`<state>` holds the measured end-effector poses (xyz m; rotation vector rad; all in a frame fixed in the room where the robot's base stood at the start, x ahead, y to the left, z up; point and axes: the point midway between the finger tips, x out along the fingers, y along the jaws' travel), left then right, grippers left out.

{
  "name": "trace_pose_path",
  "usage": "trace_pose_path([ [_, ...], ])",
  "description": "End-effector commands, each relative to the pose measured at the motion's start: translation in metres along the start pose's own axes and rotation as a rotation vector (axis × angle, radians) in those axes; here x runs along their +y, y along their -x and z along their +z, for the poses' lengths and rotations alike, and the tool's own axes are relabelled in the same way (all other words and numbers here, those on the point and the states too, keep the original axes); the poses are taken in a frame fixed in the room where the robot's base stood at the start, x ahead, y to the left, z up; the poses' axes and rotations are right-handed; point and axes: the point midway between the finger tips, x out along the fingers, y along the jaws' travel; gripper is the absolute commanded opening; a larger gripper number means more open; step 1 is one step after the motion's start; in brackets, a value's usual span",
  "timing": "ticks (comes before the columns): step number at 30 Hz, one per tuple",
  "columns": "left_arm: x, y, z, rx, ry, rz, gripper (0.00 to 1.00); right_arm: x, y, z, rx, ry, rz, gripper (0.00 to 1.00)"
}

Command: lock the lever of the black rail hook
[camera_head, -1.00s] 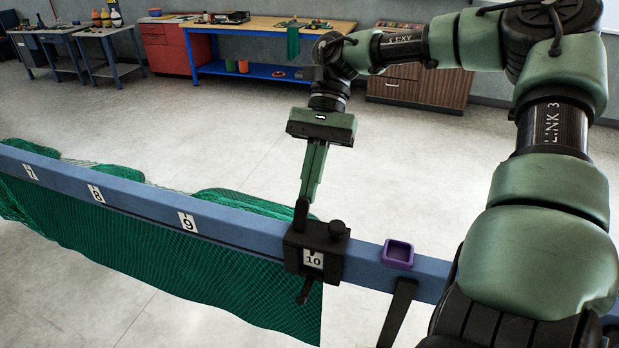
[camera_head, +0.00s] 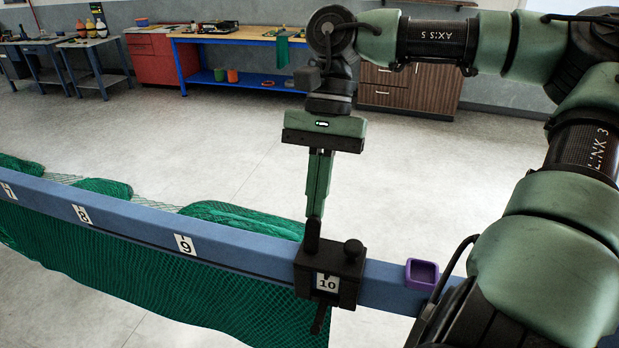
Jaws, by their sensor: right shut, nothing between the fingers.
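The black rail hook (camera_head: 342,268) is clamped on the blue rail (camera_head: 245,256) at the label 10 and has a round knob on top. A dark upright piece stands at its left top. I cannot tell whether that piece is the hook's lever or dark tips on my fingers. A thin dark bar (camera_head: 320,320) sticks out below the hook. My right gripper (camera_head: 314,215) points down at the hook's left top, its fingers shut with nothing between them. It appears to touch or nearly touch the hook. My left gripper is not in view.
Green net (camera_head: 180,280) hangs from the rail, with more bunched behind it. A small purple tray (camera_head: 422,274) sits on the rail right of the hook. My right arm fills the right side. Benches stand far back, with clear floor between.

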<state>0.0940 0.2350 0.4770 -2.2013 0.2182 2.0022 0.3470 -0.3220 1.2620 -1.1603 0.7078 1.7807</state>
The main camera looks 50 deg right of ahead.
Motion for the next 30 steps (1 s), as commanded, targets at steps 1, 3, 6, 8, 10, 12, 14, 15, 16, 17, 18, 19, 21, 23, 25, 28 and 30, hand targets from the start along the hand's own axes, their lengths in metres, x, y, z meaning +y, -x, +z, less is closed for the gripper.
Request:
trace_pose_path([
  [1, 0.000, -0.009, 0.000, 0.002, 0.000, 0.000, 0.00, 0.001, -0.004, 0.004, 0.051, 0.007, -0.001, 0.00],
  [3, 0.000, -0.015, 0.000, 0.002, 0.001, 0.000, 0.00, 0.001, -0.003, 0.008, 0.119, 0.005, 0.001, 0.00],
  [6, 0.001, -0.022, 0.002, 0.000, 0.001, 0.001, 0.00, 0.002, -0.003, 0.014, 0.214, 0.005, 0.003, 0.00],
  [8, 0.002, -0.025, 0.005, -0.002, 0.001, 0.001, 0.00, 0.001, -0.002, 0.017, 0.272, 0.004, 0.003, 0.00],
  [10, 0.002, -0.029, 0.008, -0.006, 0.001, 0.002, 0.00, 0.001, -0.002, 0.020, 0.335, 0.005, 0.003, 0.00],
  [12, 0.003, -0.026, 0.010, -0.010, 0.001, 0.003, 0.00, 0.001, 0.001, 0.021, 0.336, 0.000, 0.001, 0.00],
  [14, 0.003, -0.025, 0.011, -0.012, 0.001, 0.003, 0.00, 0.001, 0.001, 0.021, 0.334, 0.000, 0.001, 0.00],
  [15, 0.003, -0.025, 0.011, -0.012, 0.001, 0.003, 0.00, 0.001, 0.001, 0.021, 0.333, 0.000, 0.001, 0.00],
  [16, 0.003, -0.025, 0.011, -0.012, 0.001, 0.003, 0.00, 0.001, 0.001, 0.021, 0.333, 0.000, 0.001, 0.00],
  [17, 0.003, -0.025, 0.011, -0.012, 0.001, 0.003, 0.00, 0.001, 0.001, 0.021, 0.333, 0.000, 0.002, 0.00],
  [18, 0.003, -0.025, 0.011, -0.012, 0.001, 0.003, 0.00, 0.001, 0.002, 0.021, 0.332, 0.000, 0.002, 0.00],
  [19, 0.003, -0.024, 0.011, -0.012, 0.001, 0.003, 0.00, 0.001, 0.002, 0.021, 0.332, 0.000, 0.002, 0.00],
  [21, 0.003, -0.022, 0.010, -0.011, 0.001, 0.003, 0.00, 0.001, 0.004, 0.022, 0.331, 0.000, 0.002, 0.00],
  [23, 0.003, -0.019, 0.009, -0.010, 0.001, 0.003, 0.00, 0.001, 0.007, 0.024, 0.331, 0.001, 0.002, 0.00],
  [25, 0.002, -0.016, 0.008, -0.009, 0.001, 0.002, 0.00, 0.001, 0.011, 0.025, 0.331, 0.001, 0.002, 0.00],
  [28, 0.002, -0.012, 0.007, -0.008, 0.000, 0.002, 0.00, 0.001, 0.015, 0.027, 0.331, 0.001, 0.002, 0.00],
  [30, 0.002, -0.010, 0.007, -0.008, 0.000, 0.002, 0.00, 0.001, 0.016, 0.028, 0.331, 0.001, 0.002, 0.00],
])
